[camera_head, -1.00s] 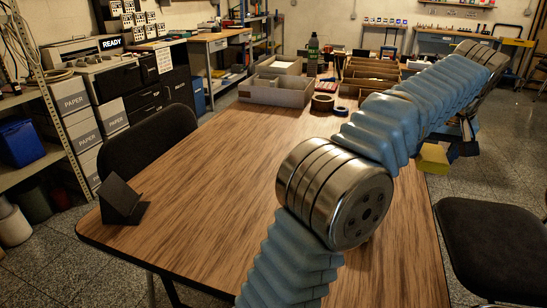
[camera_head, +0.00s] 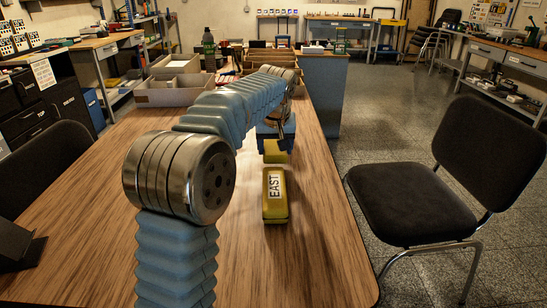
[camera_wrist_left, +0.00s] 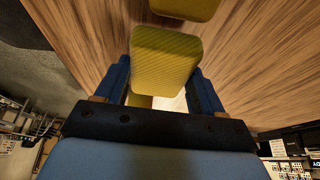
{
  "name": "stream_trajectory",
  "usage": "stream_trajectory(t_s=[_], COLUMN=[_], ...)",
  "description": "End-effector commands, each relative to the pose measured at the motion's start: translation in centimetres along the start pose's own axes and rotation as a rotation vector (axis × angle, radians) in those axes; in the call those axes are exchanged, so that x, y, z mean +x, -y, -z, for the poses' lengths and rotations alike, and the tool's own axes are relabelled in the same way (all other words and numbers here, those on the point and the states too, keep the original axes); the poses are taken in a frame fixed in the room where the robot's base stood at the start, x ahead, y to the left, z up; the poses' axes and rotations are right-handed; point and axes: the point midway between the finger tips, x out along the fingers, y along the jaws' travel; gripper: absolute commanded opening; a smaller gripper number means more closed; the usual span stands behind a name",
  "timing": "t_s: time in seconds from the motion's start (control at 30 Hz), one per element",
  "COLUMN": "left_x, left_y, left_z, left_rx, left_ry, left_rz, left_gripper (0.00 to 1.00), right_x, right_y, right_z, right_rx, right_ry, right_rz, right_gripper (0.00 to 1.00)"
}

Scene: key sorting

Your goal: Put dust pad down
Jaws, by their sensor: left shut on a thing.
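My left gripper (camera_head: 277,143) is shut on a yellow pad, the dust pad (camera_head: 276,153), near the right side of the wooden table. In the left wrist view the pad (camera_wrist_left: 165,55) shows a ribbed face between the two blue fingers of the gripper (camera_wrist_left: 160,88). A yellow case marked EAST (camera_head: 275,208) lies on the table just nearer to me than the pad. A yellow edge (camera_wrist_left: 185,7) shows at the top of the wrist view. I cannot tell whether the pad touches the table. My right gripper is not in view.
The wooden table (camera_head: 318,250) is clear around the EAST case. Grey trays (camera_head: 175,92) stand at its far left, and a dark stand (camera_head: 15,247) at its near left. A black chair (camera_head: 410,205) stands beyond the right edge.

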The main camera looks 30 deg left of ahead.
Motion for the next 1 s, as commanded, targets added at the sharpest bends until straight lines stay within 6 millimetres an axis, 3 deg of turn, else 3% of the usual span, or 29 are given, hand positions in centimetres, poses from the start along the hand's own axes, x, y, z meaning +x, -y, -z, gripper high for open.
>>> stream_trajectory(t_s=[0.2, 0.6, 0.63, 0.77, 1.0], left_x=[3.0, 3.6, 3.5, 3.5, 3.5], left_y=[0.4, 0.4, 0.4, 0.4, 0.4], left_z=[-1.1, -1.4, -1.3, -1.3, -1.3], left_rx=[0.0, -0.001, -0.001, -0.001, -0.001], left_ry=[0.002, 0.001, 0.001, 0.001, 0.001], left_rz=[0.001, 0.001, 0.001, 0.001, 0.001], left_gripper=[0.4, 0.4, 0.73, 0.93, 0.94], right_x=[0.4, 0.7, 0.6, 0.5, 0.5], right_y=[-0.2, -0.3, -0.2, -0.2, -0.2], right_z=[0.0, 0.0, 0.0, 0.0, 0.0], right_rx=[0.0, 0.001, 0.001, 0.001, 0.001], right_ry=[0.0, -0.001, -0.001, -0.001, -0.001], right_rz=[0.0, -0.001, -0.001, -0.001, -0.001], right_gripper=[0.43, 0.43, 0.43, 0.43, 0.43])
